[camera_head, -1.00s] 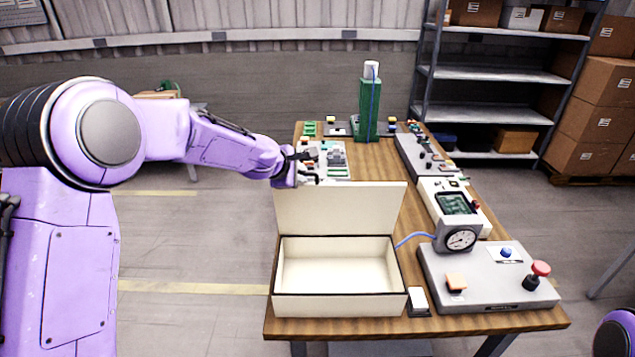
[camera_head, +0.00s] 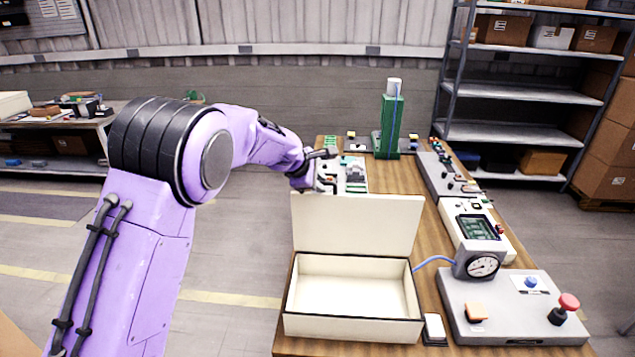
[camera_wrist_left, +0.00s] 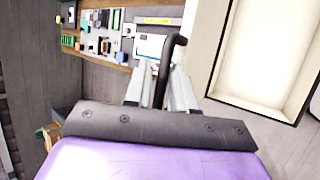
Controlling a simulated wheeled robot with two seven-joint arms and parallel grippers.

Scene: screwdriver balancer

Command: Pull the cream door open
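The cream door (camera_head: 357,225) is a flat panel standing upright at the back edge of an open cream box (camera_head: 300,327) on the wooden bench. My left gripper (camera_head: 322,172) is just behind the door's upper left corner. In the left wrist view, a black bent handle bar (camera_wrist_left: 174,48) runs between the two fingers of my left gripper (camera_wrist_left: 160,82), which look closed around it. The box's open, empty inside also shows there at the right (camera_wrist_left: 266,45). Where the handle joins the door is hard to see. My right gripper is not in view.
A grey panel (camera_head: 510,310) with a gauge (camera_head: 482,265) and a red button (camera_head: 569,302) stands right of the box. A green tower (camera_head: 391,125) and small parts (camera_head: 352,172) lie behind the door. Open floor (camera_head: 245,235) lies left of the bench.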

